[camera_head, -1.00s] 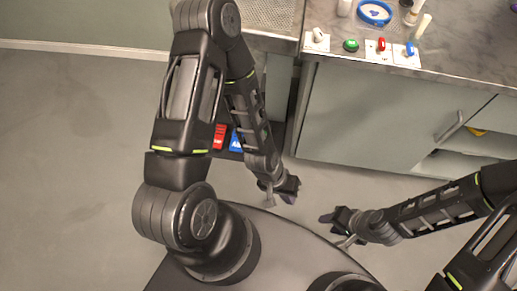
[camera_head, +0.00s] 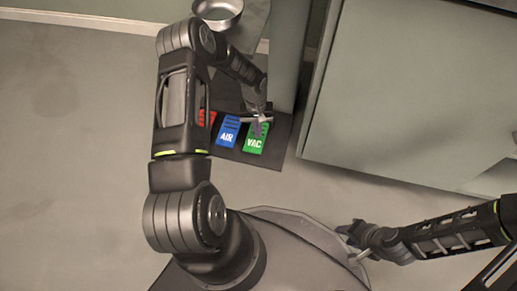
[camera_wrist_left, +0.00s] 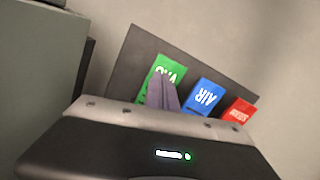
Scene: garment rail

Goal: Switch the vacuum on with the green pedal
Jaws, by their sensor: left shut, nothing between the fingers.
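The green VAC pedal (camera_head: 255,143) sits on a dark floor plate at the right end of a row of pedals. It also shows in the left wrist view (camera_wrist_left: 171,68), upside down. My left gripper (camera_head: 257,130) is shut and empty, with its fingertips over the upper part of the green pedal. In the left wrist view the closed fingers (camera_wrist_left: 163,92) cover part of the pedal's face; I cannot tell whether they touch it. My right gripper (camera_head: 345,230) is low at the right, far from the pedals; its jaw opening is not clear.
The blue AIR pedal (camera_head: 228,132) is just left of the green one, and a red pedal (camera_head: 206,118) is partly hidden by my left arm. A cabinet (camera_head: 400,100) stands to the right. A metal bowl (camera_head: 218,12) is at the top. Open floor (camera_head: 70,150) lies left.

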